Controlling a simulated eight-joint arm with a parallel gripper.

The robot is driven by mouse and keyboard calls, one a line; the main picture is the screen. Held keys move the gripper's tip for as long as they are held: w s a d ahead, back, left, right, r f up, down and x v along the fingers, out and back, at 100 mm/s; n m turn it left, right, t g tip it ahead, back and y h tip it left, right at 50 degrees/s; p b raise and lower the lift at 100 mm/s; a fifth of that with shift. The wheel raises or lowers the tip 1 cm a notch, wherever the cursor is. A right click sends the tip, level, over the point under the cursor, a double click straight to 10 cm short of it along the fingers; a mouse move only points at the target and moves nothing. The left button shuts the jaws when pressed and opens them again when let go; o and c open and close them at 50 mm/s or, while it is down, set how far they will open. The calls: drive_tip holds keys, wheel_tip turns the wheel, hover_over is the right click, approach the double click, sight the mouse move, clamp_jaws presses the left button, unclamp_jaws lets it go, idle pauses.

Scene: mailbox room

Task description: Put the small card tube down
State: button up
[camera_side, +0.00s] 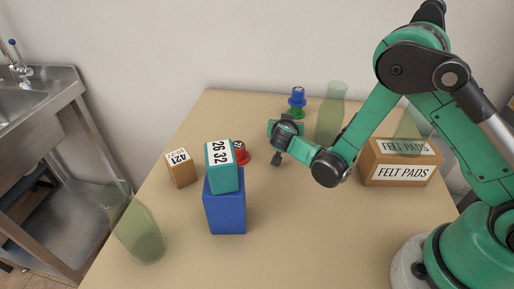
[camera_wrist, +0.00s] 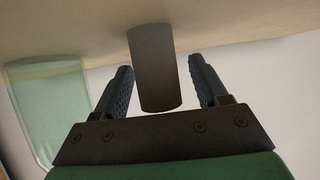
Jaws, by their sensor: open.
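The small card tube (camera_wrist: 155,68) shows in the wrist view as a dark brown cylinder between the two fingers of my gripper (camera_wrist: 161,64). The fingers are open, with a gap on both sides of the tube. Its far end meets the tan table surface, and its near end is close to the gripper's palm. In the side view my gripper (camera_side: 280,143) is low over the back middle of the table. The tube cannot be told apart from the dark fingers there.
A blue and green stack (camera_side: 297,102) is behind, a red piece (camera_side: 241,153) left. A teal box (camera_side: 222,165) sits on a blue box (camera_side: 225,212). The front middle is clear.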

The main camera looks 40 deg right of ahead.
drive_tip(key=v, duration=0.5)
drive_tip(key=shift+a, duration=0.1)
drive_tip(key=shift+s+r, duration=0.15)
drive_tip(key=shift+r, duration=0.25)
drive_tip(key=s+r+n+g+y, duration=0.1)
drive_tip(key=s+r+n+y, duration=0.7)
drive_tip(key=s, duration=0.3)
drive_tip(key=shift+s+a+r+g, duration=0.25)
drive_tip(key=shift+s+r+g, duration=0.1)
drive_tip(key=shift+r, duration=0.45)
drive_tip(key=shift+o, duration=0.5)
drive_tip(key=shift+s+a+r+n+y, duration=0.1)
drive_tip(key=shift+s+a+n+y, duration=0.2)
drive_tip(key=shift+s+n, duration=0.2)
drive_tip(key=shift+w, duration=0.1)
